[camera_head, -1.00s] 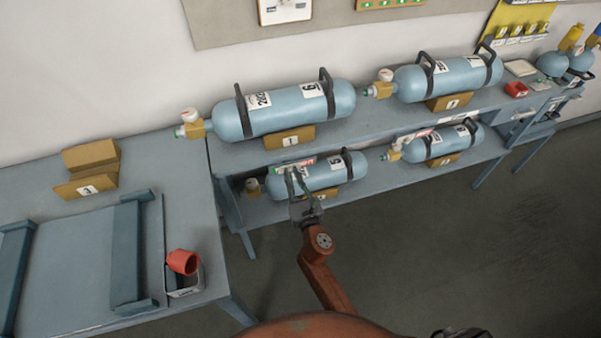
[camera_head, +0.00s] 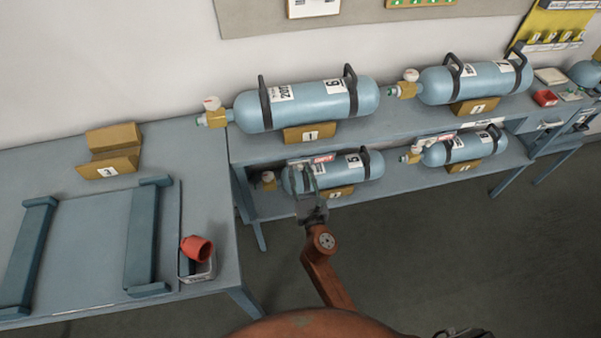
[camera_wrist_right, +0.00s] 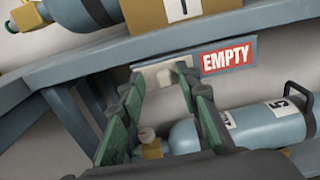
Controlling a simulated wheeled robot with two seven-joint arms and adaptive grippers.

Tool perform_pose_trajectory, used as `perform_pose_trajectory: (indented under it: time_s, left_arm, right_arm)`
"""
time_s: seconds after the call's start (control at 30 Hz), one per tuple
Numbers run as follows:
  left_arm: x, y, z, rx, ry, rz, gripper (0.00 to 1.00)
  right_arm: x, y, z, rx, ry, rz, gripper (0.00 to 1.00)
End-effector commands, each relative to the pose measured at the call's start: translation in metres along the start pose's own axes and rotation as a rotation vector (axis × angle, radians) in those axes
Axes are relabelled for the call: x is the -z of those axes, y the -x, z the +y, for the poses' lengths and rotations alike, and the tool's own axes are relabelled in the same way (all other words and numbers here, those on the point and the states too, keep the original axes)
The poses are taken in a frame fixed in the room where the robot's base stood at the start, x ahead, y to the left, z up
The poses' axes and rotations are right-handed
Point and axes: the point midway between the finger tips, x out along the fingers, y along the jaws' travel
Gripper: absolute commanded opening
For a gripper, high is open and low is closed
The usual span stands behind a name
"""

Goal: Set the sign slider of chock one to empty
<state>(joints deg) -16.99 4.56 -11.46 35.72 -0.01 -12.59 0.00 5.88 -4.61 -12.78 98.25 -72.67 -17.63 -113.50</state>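Chock one (camera_head: 310,133) is a tan block with a "1" label under a blue cylinder on the upper shelf. Its label also shows at the top of the right wrist view (camera_wrist_right: 181,8). On the shelf edge below it, the sign (camera_wrist_right: 228,60) shows a red field reading "EMPTY". A cream slider piece (camera_wrist_right: 158,72) sits at the sign's left end. My right gripper (camera_wrist_right: 158,82) is open, its two green-padded fingers apart, with the tips close to the slider piece; contact cannot be told. In the head view, my right gripper (camera_head: 307,172) covers part of the sign's left side. My left gripper is out of view.
A lower cylinder (camera_head: 340,172) lies on the shelf just behind and below my right gripper. Chock two (camera_head: 475,106) holds another cylinder to the right. Floor in front is clear.

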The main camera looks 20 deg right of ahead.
Motion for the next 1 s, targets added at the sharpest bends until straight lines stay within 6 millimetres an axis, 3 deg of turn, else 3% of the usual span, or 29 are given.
perform_pose_trajectory:
  time_s: [0.17,0.27,0.7,1.0]
  left_arm:
    - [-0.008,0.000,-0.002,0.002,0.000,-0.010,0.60]
    - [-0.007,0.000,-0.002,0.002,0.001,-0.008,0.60]
    - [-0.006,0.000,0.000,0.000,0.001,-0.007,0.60]
    - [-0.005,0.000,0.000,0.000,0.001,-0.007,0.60]
  right_arm:
    - [0.001,0.006,-0.001,0.001,0.001,0.001,0.30]
    - [0.001,0.019,-0.001,0.001,0.001,0.001,0.30]
    - [0.001,0.103,-0.001,0.000,0.002,0.002,0.30]
    - [0.000,0.120,0.001,-0.002,0.000,-0.001,0.30]
